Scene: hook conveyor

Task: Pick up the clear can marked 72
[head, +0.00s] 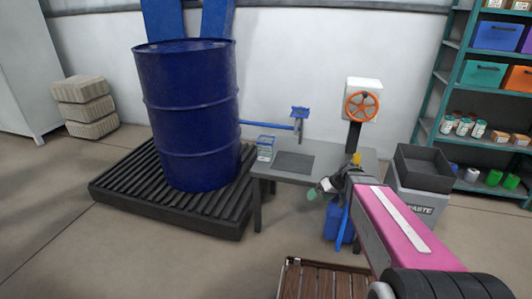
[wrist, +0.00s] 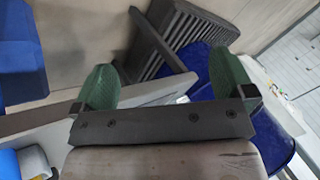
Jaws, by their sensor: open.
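A small clear container with blue on it (head: 265,148) stands at the left end of the grey table (head: 328,176) in the head view. It may be the clear can, but no 72 can be read. My gripper (head: 320,189) is in front of the table, lower and to the right of the container. In the wrist view my gripper (wrist: 166,85) shows its two green finger pads wide apart, with nothing held between them. I cannot make out the can for sure in the wrist view.
A blue drum (head: 190,115) stands on a black slatted pallet (head: 115,190) left of the table. A device with an orange wheel (head: 362,105) rises behind the table. A grey waste bin (head: 420,175) is at right, beside shelves (head: 455,85). Floor at left front is clear.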

